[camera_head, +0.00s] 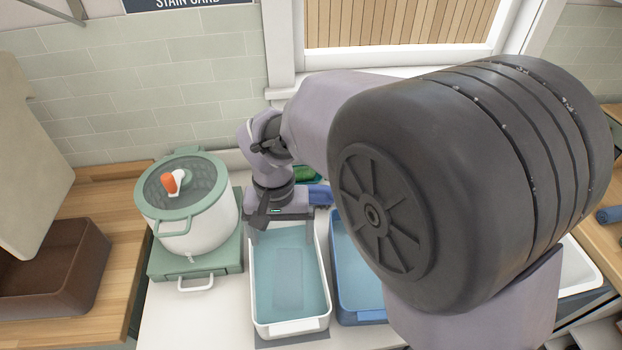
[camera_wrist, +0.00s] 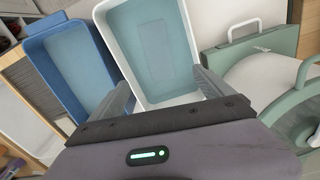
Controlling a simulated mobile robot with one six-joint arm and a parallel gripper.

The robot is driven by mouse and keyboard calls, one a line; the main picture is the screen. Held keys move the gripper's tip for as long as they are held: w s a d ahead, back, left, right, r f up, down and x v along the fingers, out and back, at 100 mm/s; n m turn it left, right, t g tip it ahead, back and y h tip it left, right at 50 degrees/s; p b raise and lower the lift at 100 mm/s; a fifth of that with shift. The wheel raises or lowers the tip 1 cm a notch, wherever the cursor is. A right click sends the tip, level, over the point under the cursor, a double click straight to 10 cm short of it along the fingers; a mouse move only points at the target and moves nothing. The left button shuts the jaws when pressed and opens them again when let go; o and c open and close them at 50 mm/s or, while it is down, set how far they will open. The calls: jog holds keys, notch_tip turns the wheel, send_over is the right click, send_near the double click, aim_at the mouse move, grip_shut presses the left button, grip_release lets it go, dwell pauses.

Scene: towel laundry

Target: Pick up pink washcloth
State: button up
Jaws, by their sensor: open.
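I see no pink washcloth in either view. My gripper (camera_head: 283,230) is over the far end of the white basin (camera_head: 253,305) in the head view. It is open, with nothing between its fingers. In the wrist view my gripper's fingers (camera_wrist: 160,92) are spread apart, with the white basin (camera_wrist: 193,30) beyond them. The basin's inside is pale blue-green and shows no cloth. My own arm hides much of the right side of the head view.
A blue basin (camera_head: 343,255) stands right of the white one. A lidded white pot (camera_head: 193,232) sits on a green base (camera_head: 215,262) to the left. A brown bin (camera_head: 85,275) is at far left. Something blue (camera_head: 320,195) and something green (camera_head: 304,173) lie behind my gripper.

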jog(key=b, duration=0.4)
send_over(288, 275)
notch_tip(288, 275, down, 11)
jog(key=shift+w+a+f, duration=0.15)
notch_tip(288, 275, down, 6)
jog(key=shift+r+b, duration=0.1)
jog(key=shift+b, duration=0.75)
jog(key=shift+r, duration=0.1)
